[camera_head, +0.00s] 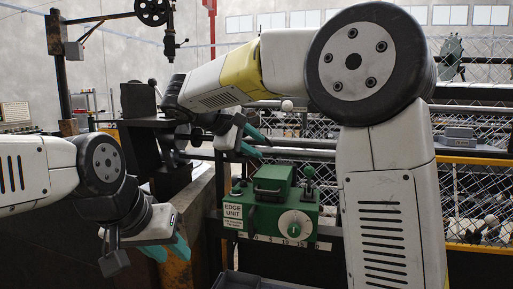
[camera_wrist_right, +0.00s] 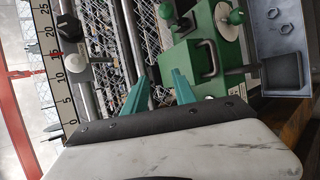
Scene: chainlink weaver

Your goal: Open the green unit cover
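The green edge unit (camera_head: 272,203) stands below the middle of the head view, with a white label, a white dial and a green-knobbed lever. Its raised green cover (camera_head: 272,177) carries a black handle and looks closed. In the right wrist view the cover (camera_wrist_right: 188,63) and its black handle (camera_wrist_right: 213,58) are near the fingertips. My right gripper (camera_head: 253,143) is above and slightly left of the unit. Its teal fingers (camera_wrist_right: 158,80) are apart and empty, not around the handle. My left gripper (camera_head: 170,250) is low on the left, its fingers apart and empty.
Metal rails and chain-link mesh (camera_head: 468,195) run behind the unit. A grey tray (camera_wrist_right: 283,45) lies beside the unit. My right arm blocks much of the right side.

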